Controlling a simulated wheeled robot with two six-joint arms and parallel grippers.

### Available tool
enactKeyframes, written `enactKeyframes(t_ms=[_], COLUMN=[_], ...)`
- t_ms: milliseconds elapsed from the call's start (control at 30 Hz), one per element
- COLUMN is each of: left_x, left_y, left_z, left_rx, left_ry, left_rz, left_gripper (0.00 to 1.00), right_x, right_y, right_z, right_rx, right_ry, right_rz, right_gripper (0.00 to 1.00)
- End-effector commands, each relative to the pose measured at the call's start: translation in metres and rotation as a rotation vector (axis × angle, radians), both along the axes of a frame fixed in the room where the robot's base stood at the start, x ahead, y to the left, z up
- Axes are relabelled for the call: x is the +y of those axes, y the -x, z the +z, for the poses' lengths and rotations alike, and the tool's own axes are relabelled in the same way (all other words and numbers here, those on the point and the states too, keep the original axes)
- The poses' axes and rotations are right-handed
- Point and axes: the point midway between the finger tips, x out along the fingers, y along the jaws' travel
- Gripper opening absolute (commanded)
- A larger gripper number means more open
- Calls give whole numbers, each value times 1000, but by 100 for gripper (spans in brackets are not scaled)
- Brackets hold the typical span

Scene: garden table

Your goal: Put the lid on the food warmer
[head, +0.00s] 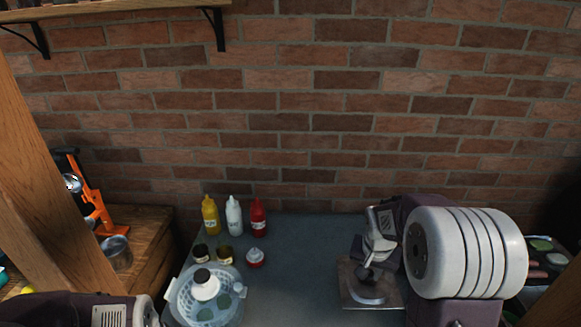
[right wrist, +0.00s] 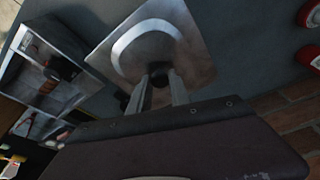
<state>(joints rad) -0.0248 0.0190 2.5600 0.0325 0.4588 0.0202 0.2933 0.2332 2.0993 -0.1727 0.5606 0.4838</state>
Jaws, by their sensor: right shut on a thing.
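The lid (head: 352,280) is a square metal plate with a raised round middle and a dark knob. My right gripper (head: 368,270) is shut on the knob, with the lid below the fingers. In the right wrist view the lid (right wrist: 185,38) fills the top middle, and the gripper (right wrist: 160,82) pinches the knob. I cannot tell whether the lid touches the table. A metal container with open compartments, apparently the food warmer (right wrist: 18,75), is at the left of the right wrist view. In the head view, my right arm partly hides it at the right edge. My left gripper is out of frame.
Yellow (head: 210,217), white (head: 234,217) and red (head: 258,218) bottles stand near the table's back edge. Small jars and a pale blue basket (head: 178,300) are at the left. The grey tabletop (head: 300,265) is clear between basket and lid. A brick wall rises behind.

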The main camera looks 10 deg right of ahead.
Motion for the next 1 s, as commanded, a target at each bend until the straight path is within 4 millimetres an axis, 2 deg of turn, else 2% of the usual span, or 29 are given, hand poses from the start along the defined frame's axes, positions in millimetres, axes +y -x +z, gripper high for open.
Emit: enactKeyframes(t_ms=[133, 300, 500, 567, 667, 1000], left_x=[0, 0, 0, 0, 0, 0], left_y=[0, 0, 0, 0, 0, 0], left_z=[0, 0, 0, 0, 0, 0], left_rx=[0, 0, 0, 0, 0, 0], left_ry=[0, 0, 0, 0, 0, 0], left_rz=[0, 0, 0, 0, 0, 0], left_gripper=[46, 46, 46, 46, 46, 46], right_x=[28, 78, 120, 127, 126, 126], right_y=[-1, 17, 39, 44, 42, 32], right_z=[-7, -37, -66, -73, -75, -73], right_rx=[2, 6, 5, 3, -1, -2], right_ry=[0, 0, -2, -2, 0, 1], right_rz=[75, 211, 428, 505, 545, 631], right_gripper=[0, 0, 0, 0, 0, 0])
